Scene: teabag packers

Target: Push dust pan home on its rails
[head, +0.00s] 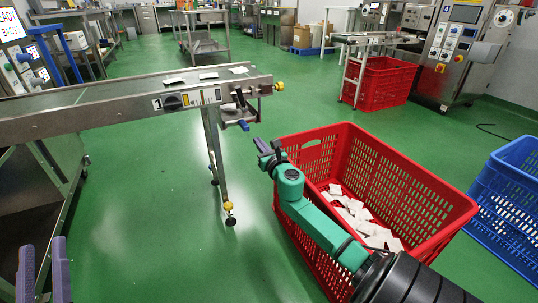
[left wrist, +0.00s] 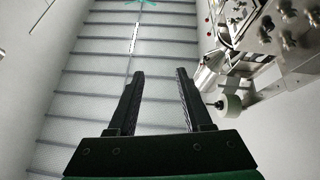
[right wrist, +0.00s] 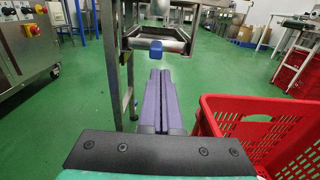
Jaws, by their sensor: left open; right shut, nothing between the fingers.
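The dust pan (head: 236,113) is a small metal tray hanging under the end of the conveyor, with a blue knob (head: 244,125) at its front. In the right wrist view the blue knob (right wrist: 155,46) stands straight ahead of the fingertips, with the metal pan (right wrist: 155,31) behind it between the frame legs. My right gripper (head: 268,148) is shut and empty, just below and right of the knob; a gap seems to separate them. How far the pan is out on its rails is unclear. My left gripper (head: 43,246) is open and empty at the lower left, away from the pan.
The conveyor (head: 130,98) carries a few white teabags. A red crate (head: 410,195) with several teabags stands right beside my right arm. A conveyor leg (head: 216,160) stands left of my right gripper. A blue crate (head: 510,200) is at the far right. Green floor lies clear between.

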